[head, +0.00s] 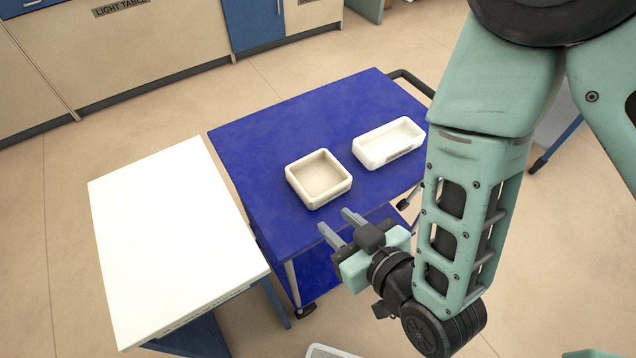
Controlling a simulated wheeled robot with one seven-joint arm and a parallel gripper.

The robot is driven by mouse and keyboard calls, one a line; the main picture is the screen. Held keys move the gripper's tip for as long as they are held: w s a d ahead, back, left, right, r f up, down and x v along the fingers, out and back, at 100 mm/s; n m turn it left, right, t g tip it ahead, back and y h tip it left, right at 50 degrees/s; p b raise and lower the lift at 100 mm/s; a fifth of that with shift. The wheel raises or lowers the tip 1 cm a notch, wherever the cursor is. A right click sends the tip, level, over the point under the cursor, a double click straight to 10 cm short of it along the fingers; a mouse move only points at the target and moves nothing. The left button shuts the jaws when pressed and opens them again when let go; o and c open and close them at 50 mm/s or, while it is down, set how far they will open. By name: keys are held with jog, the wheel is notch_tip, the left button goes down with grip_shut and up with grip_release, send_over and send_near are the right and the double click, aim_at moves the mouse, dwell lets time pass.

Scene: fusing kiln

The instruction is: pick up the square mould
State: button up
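The square mould (341,189), a cream, shallow open box with rounded corners, sits upright on the blue cart top (270,140), near its front edge. My gripper (338,224) is just in front of the mould in the picture, with its two grey fingers apart and pointing toward it. Nothing shows between the fingers. I cannot tell the exact height of the fingers above the cart. The mould is in full view and appears apart from the gripper.
A white rectangular mould (402,157) lies to the right of the square mould, close to my arm. A white-topped table (160,230) stands left of the cart. The cart's back left is bare. Cabinets (130,45) line the back.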

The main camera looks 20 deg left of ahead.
aim_at(298, 184)
jog(key=b+x, duration=0.5)
jog(key=x, duration=1.1)
jog(key=shift+w, duration=0.15)
jog(key=shift+r, duration=0.1)
grip_shut()
